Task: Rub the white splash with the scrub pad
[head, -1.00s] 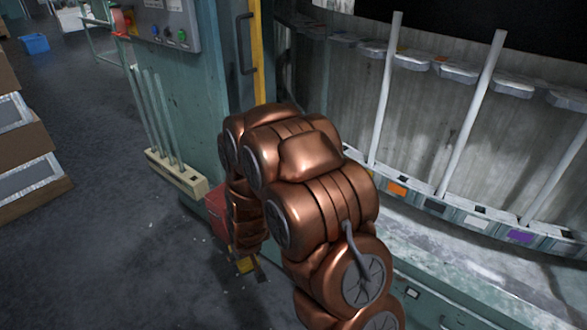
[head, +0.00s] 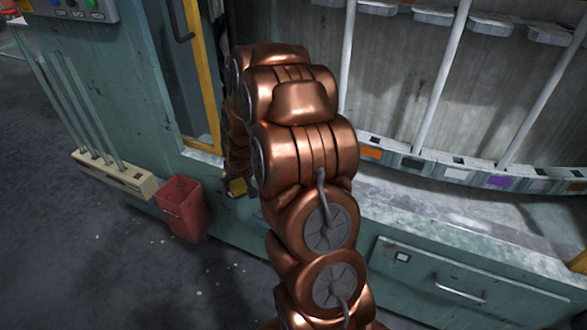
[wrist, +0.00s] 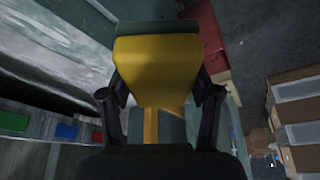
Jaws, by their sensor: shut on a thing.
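The scrub pad (wrist: 158,70), yellow with a dark green layer along its far edge, is between the two dark fingers of my gripper (wrist: 160,93) in the wrist view. The gripper is shut on its sides. In the head view a small yellow part of the pad (head: 237,187) shows beside the machine's front, left of my copper arm. My arm hides most of the gripper there. I cannot make out a distinct white splash; pale smears show on the machine's ledge (head: 420,205), but I cannot tell whether one is the splash.
A red bin (head: 184,208) stands on the floor close to the left of the pad. A cream rack (head: 115,175) holds upright glass tubes beside it. The green machine (head: 430,285) has a drawer handle at lower right. Open floor (head: 80,270) lies at lower left.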

